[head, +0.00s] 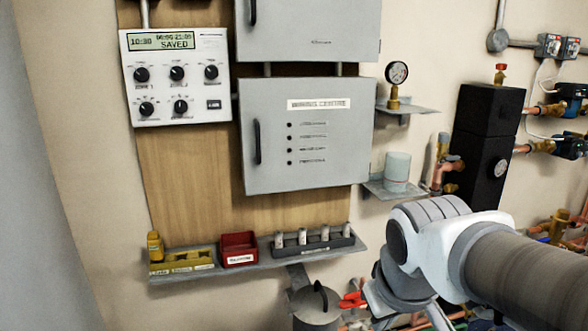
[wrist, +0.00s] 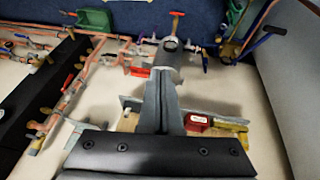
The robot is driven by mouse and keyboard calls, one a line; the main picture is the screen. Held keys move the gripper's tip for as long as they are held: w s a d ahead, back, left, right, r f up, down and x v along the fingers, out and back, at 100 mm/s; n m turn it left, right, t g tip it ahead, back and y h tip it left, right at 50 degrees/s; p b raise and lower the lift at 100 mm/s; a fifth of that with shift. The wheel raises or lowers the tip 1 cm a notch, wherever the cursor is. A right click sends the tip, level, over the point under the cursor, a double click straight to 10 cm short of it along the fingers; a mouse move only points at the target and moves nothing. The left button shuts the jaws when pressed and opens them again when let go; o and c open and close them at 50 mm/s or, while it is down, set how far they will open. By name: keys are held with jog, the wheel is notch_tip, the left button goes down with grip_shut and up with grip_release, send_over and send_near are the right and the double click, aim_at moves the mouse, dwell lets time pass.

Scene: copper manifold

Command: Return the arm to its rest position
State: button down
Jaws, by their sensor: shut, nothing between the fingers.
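My arm (head: 500,262) reaches in from the lower right of the head view, its white and grey wrist bent downward in front of the pipework. The end of my gripper is not clear there. In the wrist view my gripper (wrist: 163,75) shows as two grey fingers side by side above a dark bar with screws. The fingers are shut and hold nothing.
A wall shelf (head: 262,258) holds a yellow bottle (head: 155,246), a yellow tray, a red box (head: 239,249) and a grey rack. A grey cabinet (head: 300,170) and controller (head: 177,107) hang above. A black block (head: 487,145) and copper pipes stand right. Bare wall lies left.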

jog(key=s+d+m+t, duration=0.1)
jog(key=s+m, duration=0.2)
jog(key=s, duration=0.4)
notch_tip(320, 180, up, 22)
jog(key=p, duration=2.1)
jog(key=shift+w+r+y+p, duration=0.2)
jog(key=shift+y+p, duration=0.1)
jog(key=shift+p, duration=0.05)
